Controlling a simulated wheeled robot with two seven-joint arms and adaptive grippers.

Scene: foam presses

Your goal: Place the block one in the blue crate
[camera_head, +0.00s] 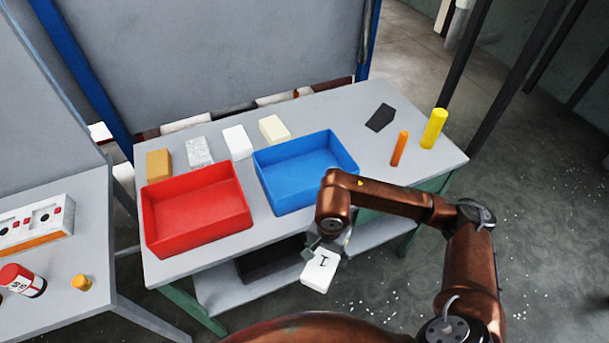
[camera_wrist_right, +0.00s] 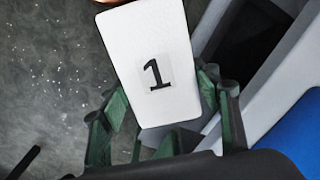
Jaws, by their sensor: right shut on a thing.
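A white block marked with a black 1 (camera_head: 320,270) is held by my right gripper (camera_head: 312,250), in front of the table's front edge and below the blue crate. In the right wrist view the block (camera_wrist_right: 152,62) sits tilted between the green fingers of the gripper (camera_wrist_right: 165,125), its numbered face toward the camera. The blue crate (camera_head: 345,150) stands on the table and looks empty; part of its front right corner is behind my right arm. A blue surface (camera_wrist_right: 300,140) shows at the right of the wrist view. My left gripper is not in view.
The red crate (camera_head: 158,225) stands left of the blue one. Several blocks, such as a tan one (camera_head: 158,164), line the back. A shelf lies under the table.

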